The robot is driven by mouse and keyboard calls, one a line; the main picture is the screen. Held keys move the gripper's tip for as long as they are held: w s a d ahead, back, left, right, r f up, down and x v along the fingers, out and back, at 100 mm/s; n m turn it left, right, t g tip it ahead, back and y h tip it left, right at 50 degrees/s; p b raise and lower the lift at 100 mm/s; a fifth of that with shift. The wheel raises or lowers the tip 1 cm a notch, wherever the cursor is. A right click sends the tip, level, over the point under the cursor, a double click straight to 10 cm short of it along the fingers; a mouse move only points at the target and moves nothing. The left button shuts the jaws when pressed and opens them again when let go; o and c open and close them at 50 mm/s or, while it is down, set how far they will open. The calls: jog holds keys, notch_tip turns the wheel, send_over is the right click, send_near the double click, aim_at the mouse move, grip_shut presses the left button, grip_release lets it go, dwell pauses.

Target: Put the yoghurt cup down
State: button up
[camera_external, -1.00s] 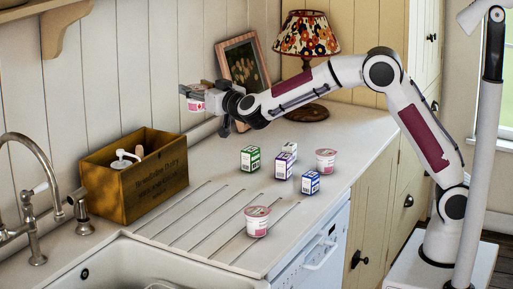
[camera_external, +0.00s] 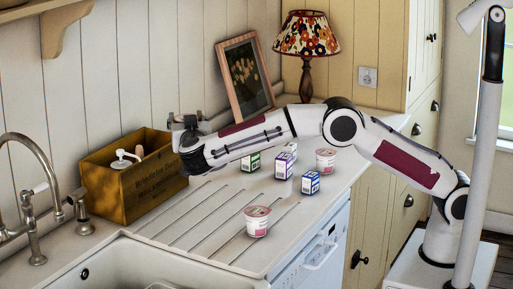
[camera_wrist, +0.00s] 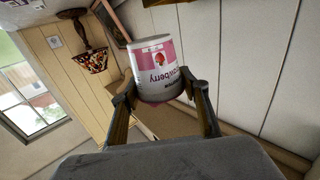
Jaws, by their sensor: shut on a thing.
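A white and pink strawberry yoghurt cup (camera_wrist: 156,62) is held between the two fingers of my gripper (camera_wrist: 157,88) in the wrist view. My gripper is shut on its sides. The cup looks tilted in that picture. In the external view my gripper (camera_external: 186,122) is at the right end of the wooden crate, near the back wall, and the held cup is hidden behind it. Two other yoghurt cups stand on the counter, one at the front (camera_external: 257,221) and one farther back on the right (camera_external: 326,161).
A wooden crate (camera_external: 140,190) holding a white dispenser stands left of my gripper. Small green (camera_external: 250,163), purple (camera_external: 284,167) and blue (camera_external: 311,182) cartons stand beneath or beside my arm. A picture frame (camera_external: 245,77) and lamp (camera_external: 306,40) stand behind. The grooved drainboard (camera_external: 195,225) has bare space.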

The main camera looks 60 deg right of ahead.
jog(key=s+a+f, duration=0.3)
jog(key=a+f, duration=0.2)
jog(key=a, duration=0.1)
jog(key=s+a+f+m+g+h, duration=0.1)
jog(key=s+a+f, duration=0.2)
jog(key=a+f, duration=0.3)
jog(key=shift+s+g, duration=0.3)
jog(key=shift+s, duration=0.05)
jog(key=shift+f, duration=0.1)
notch_tip(320, 180, down, 6)
jog(key=shift+f, duration=0.1)
jog(key=shift+f, duration=1.85)
jog(key=shift+f, duration=0.1)
jog(key=o, duration=1.2)
jog(key=shift+f, duration=0.1)
